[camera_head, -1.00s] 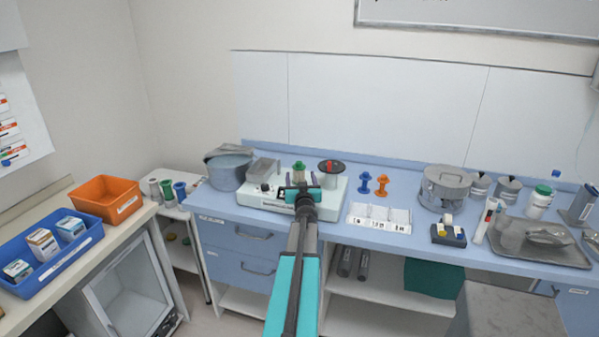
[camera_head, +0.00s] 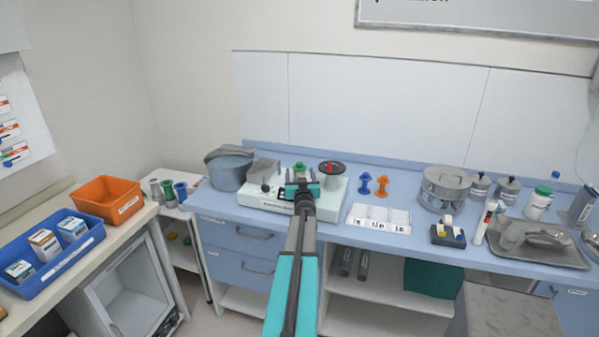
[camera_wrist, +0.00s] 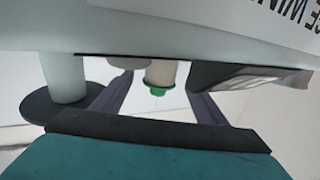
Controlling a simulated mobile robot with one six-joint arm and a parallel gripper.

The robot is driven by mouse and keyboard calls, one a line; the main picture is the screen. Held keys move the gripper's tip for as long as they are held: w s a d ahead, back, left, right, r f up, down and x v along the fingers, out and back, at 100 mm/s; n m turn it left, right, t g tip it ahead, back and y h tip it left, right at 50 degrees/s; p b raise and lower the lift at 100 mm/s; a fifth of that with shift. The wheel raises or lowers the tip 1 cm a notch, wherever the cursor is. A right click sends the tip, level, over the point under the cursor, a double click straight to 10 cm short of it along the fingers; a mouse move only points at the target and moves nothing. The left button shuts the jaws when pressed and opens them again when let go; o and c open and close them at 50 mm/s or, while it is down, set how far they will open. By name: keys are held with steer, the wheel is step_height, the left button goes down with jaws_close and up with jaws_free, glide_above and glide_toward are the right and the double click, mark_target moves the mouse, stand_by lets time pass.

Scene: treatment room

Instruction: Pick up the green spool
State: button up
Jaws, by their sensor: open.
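The green spool (camera_head: 299,168) stands on the white winding machine (camera_head: 262,201) on the blue counter. In the head view only its green top shows above my gripper (camera_head: 302,188); its lower part is hidden. In the wrist view, which looks upside down, the spool (camera_wrist: 161,75) has a pale body and a green end. It appears between the two dark fingers of my gripper (camera_wrist: 158,100), seemingly a little beyond them. The fingers are apart and hold nothing. I cannot tell whether they touch the spool.
A dark disc with a red centre (camera_head: 331,168) sits on the machine's right side, and a grey box (camera_head: 264,168) at its left. A grey pot (camera_head: 229,169) stands left of the machine. A blue spool (camera_head: 365,184) and an orange spool (camera_head: 381,186) stand to the right.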

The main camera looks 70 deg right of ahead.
steer(key=shift+x, duration=1)
steer(key=shift+c, duration=0.3)
steer(key=c, duration=1.1)
